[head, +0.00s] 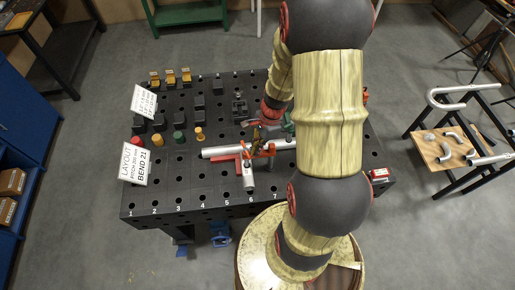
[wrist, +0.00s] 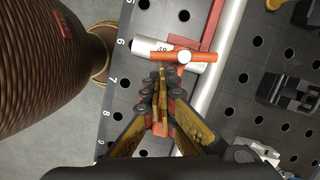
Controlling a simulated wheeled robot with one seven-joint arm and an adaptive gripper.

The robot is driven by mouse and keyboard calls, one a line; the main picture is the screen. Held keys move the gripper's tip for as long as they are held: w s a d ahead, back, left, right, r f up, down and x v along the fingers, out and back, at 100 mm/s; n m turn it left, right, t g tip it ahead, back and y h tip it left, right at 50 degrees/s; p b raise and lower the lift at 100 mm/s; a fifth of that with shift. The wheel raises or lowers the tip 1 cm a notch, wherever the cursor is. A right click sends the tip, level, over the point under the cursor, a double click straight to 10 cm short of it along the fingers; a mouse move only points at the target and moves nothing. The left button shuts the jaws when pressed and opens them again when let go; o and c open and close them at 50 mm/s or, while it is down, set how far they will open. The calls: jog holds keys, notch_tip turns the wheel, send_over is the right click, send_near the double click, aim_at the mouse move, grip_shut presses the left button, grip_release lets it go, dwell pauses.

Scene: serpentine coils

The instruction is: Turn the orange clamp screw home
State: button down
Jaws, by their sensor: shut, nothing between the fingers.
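The orange clamp screw (wrist: 160,55) shows in the wrist view as an orange cross bar with a pale round hub. It lies over a pale tube end near the hole marked 6. My gripper (wrist: 161,76) is shut and empty, its fingertips just below the bar in the picture; I cannot tell whether they touch it. In the head view my gripper (head: 257,138) is above the table by the orange clamp (head: 268,148), and my arm hides part of that area. White pipes (head: 222,152) meet there, with a red block beside them.
The black perforated table (head: 185,190) carries several dark blocks and coloured knobs at the left. Its front left is clear. A wooden stand with bent pipes (head: 445,148) is at the right. A round pale drum top (head: 250,250) stands at the table's front.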

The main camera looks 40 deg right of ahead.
jog(key=v, duration=1.2)
jog(key=shift+d, duration=0.1)
jog(key=s+a+r+n+t+h+b, duration=0.1)
jog(key=s+a+r+n+t+b, duration=0.1)
jog(key=a+n+b, duration=0.6)
jog(key=s+a+r+n+t+h+b, duration=0.1)
jog(key=s+a+r+n+t+b, duration=0.1)
jog(key=s+a+n+b, duration=0.2)
jog(key=shift+s+a+n+t+h+b, duration=0.35)
jog(key=shift+a+n+b, duration=1.5)
jog(key=shift+a+n, duration=2.35)
jog(key=shift+d+n, duration=0.4)
